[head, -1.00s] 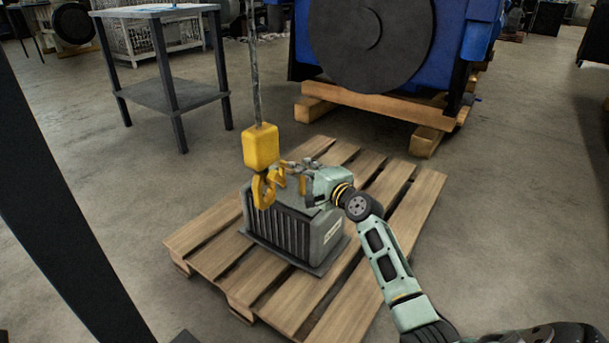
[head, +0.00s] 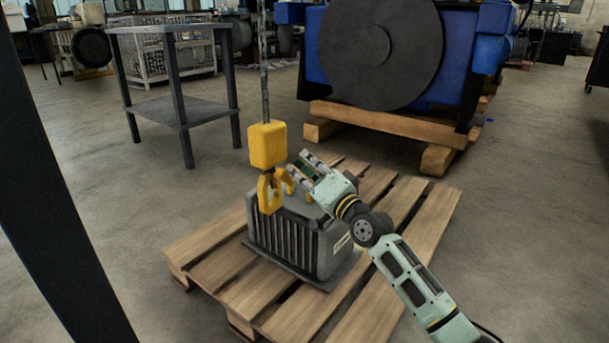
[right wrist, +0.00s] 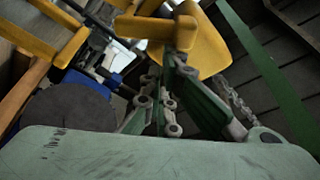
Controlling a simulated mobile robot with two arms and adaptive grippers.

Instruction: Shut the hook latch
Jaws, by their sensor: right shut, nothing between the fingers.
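The yellow crane hook (head: 265,195) hangs on a chain under a yellow block (head: 267,145), in front of a ribbed grey housing. A yellow piece (head: 288,181), perhaps the latch, sticks out to the right of the hook. I cannot tell from this view whether it closes the hook's mouth. My right gripper (head: 300,166) is just right of the hook and block, its fingers pointing up and left, shut and empty. In the right wrist view the gripper's fingers (right wrist: 165,105) reach up close to yellow hook parts (right wrist: 158,30); contact is unclear. My left gripper is out of view.
The grey housing (head: 282,238) sits on a wooden pallet (head: 215,265). A dark metal table (head: 178,105) stands behind left, and a large blue machine (head: 470,60) on timbers stands behind. The floor left and right of the pallet is clear.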

